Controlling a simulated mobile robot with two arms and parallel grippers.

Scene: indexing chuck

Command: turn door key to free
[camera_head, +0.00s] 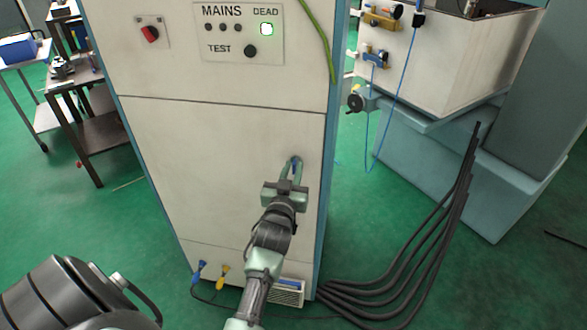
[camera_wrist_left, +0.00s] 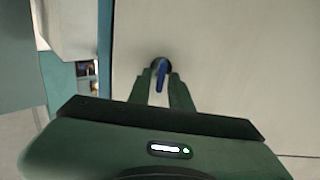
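The blue door key (camera_head: 294,163) is in the lower door (camera_head: 215,165) of the pale cabinet, near its right edge. In the left wrist view the key (camera_wrist_left: 160,72) stands out of a dark round lock, its handle close to upright and slightly tilted. My left gripper (camera_head: 291,168) is at the key, its two fingers on either side of it. In the left wrist view the fingers (camera_wrist_left: 159,88) are apart, with pale door showing between them and the key. The key's tip in the lock is hidden. My right gripper is not in view.
Black cables (camera_head: 420,245) lie right of the cabinet, beside a blue-grey machine (camera_head: 460,165).

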